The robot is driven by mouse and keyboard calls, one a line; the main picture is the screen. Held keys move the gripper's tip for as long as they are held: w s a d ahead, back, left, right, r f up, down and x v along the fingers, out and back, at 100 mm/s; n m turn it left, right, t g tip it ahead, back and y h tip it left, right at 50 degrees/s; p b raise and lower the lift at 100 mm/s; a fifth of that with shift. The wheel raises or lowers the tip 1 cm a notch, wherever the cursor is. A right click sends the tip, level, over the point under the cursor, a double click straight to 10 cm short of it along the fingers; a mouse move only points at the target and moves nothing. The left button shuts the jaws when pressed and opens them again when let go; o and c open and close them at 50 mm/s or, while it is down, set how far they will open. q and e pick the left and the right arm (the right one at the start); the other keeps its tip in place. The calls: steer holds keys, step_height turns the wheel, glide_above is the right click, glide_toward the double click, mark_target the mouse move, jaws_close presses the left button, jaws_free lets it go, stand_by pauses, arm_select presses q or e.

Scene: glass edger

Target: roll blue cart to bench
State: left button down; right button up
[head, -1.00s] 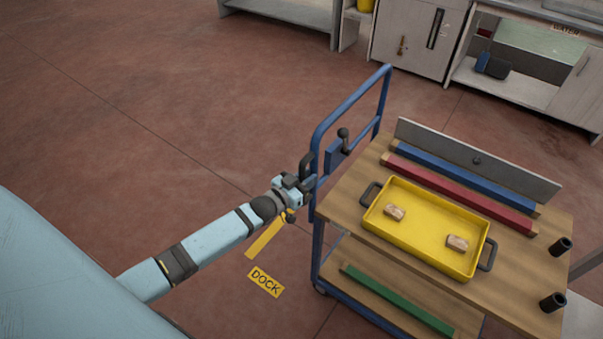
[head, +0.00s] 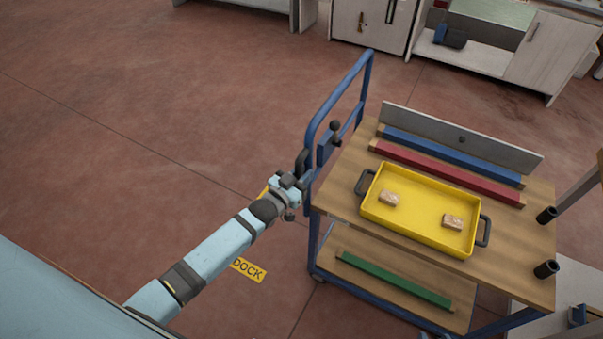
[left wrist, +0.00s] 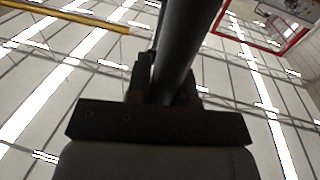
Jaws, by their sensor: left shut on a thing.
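The blue cart (head: 328,228) stands at the right of the head view, with a wooden top, a lower shelf and a blue push frame at its left end. My left gripper (head: 301,181) is at that frame, shut on the dark grip of the cart's handle (head: 302,162). In the left wrist view a dark round bar (left wrist: 178,50) runs between the fingers. The bench (head: 580,283) may be the pale surface at the lower right edge; I cannot tell for sure. My right gripper is not in view.
On the cart top lie a yellow tray (head: 415,227) with two small blocks, a red bar (head: 450,174) and a blue bar (head: 455,158). A green bar (head: 393,280) lies on the lower shelf. Cabinets (head: 371,22) line the back. A DOCK floor label (head: 248,270) is partly covered by my arm. The left floor is clear.

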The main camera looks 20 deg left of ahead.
arm_select(q)
steer(key=c, duration=1.1)
jaws_free()
steer(key=shift+d, duration=0.3)
steer(key=shift+o, duration=0.4)
steer(key=shift+s+a, duration=0.1)
steer(key=shift+s, duration=0.1)
steer(key=b+v, duration=0.1)
steer(key=v, duration=1.2)
steer(key=shift+s, duration=0.2)
